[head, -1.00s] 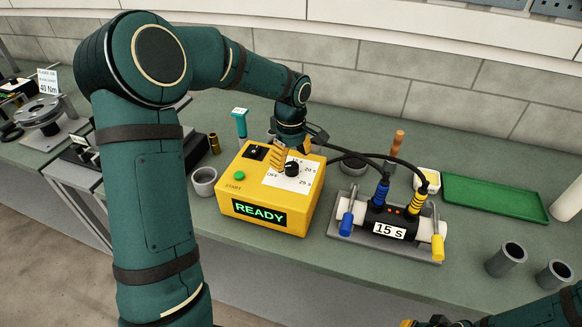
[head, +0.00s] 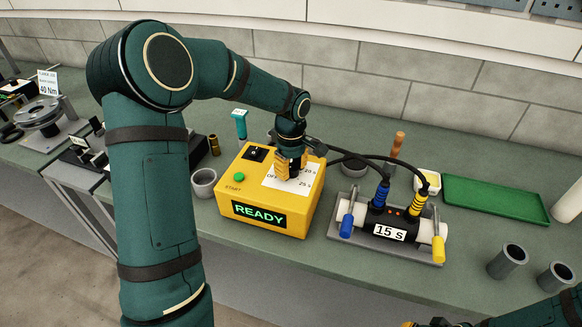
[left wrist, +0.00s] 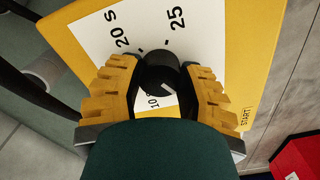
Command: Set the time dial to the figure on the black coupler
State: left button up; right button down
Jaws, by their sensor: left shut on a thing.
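The yellow control box (head: 232,190) stands on the bench with a green READY display (head: 258,214). The black time dial (left wrist: 160,72) is on its white scale plate (left wrist: 148,25), where "20 s", "25" and part of "10 s" show. My left gripper (head: 288,172) is over the plate, its yellow fingers shut on the dial from both sides in the left wrist view (left wrist: 163,88). A pale mark shows on the dial, but I cannot tell which figure it points at. The black coupler (head: 380,218) carries a "15 s" label (head: 390,232). My right gripper (head: 432,322) is only partly visible at the bottom edge.
A green START button (head: 239,177) is on the box's left part. Black cables run behind it to blue and yellow plugs on the coupler. A grey cup (head: 204,183) stands left of the box, a green tray (head: 495,198) at the right, and grey cylinders (head: 507,262) at the front right.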

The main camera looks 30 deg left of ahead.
pick_arm(q)
jog(key=m, duration=0.5)
jog(key=m+p, duration=0.1)
jog(key=m, duration=0.5)
jog(key=shift+d+m, duration=0.1)
jog(key=shift+m, duration=0.3)
jog(key=m+p, duration=0.1)
jog(key=m, duration=0.5)
jog(key=shift+p, duration=0.4)
jog(key=m+p, duration=0.1)
jog(key=m, duration=0.4)
jog(key=shift+d+m, duration=0.15)
jog(key=shift+m, duration=0.25)
jog(key=o, duration=1.2)
